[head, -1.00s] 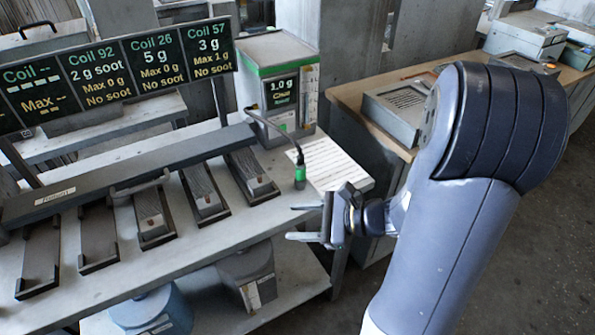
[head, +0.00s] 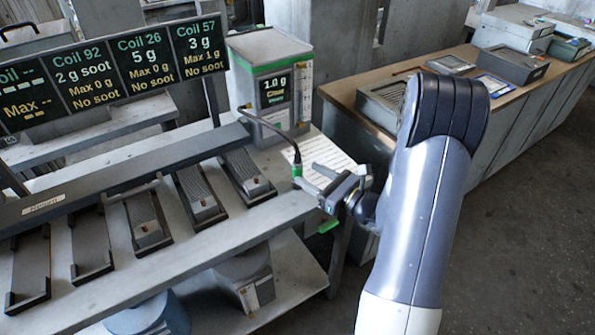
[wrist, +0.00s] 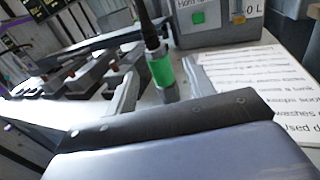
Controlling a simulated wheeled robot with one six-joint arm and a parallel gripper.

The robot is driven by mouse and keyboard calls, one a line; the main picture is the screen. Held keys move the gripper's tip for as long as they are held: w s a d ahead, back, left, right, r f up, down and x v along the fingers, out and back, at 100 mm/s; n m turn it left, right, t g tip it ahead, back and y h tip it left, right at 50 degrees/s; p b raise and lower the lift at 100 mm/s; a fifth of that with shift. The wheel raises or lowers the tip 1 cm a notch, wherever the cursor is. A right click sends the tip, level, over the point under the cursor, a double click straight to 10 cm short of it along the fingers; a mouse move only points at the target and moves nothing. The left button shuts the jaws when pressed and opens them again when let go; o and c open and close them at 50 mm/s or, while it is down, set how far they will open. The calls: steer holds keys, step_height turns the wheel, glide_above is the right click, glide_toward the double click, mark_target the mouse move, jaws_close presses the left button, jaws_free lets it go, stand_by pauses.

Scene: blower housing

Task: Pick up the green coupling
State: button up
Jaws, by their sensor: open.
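The green coupling (head: 297,170) stands upright near the right end of the bench, on the end of a black cable. In the wrist view the green coupling (wrist: 161,71) is in the middle, with its dark upper part and cable above the green band. My gripper (head: 309,177) is open close beside it, reaching in from the right. In the wrist view one finger of my gripper (wrist: 159,90) is on each side of the coupling, with gaps showing. The coupling's lower part is partly hidden in the head view.
A grey-green box with a display (head: 272,85) stands behind the coupling. A printed sheet (head: 325,160) lies beside it. Several trays (head: 146,222) line the bench to the left. A small green patch (head: 328,226) shows below my gripper; I cannot tell what it is.

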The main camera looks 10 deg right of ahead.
mark_target(302, 168)
steer(key=p+x, duration=0.1)
steer(key=x, duration=0.4)
steer(key=shift+a+r+p, duration=0.1)
steer(key=shift+r+p, duration=0.1)
steer(key=shift+p, duration=0.1)
jaws_close()
steer(key=shift+r, duration=0.15)
stand_by(0.3)
step_height(302, 168, up, 10)
steer(key=shift+f, duration=0.15)
stand_by(0.4)
stand_by(0.4)
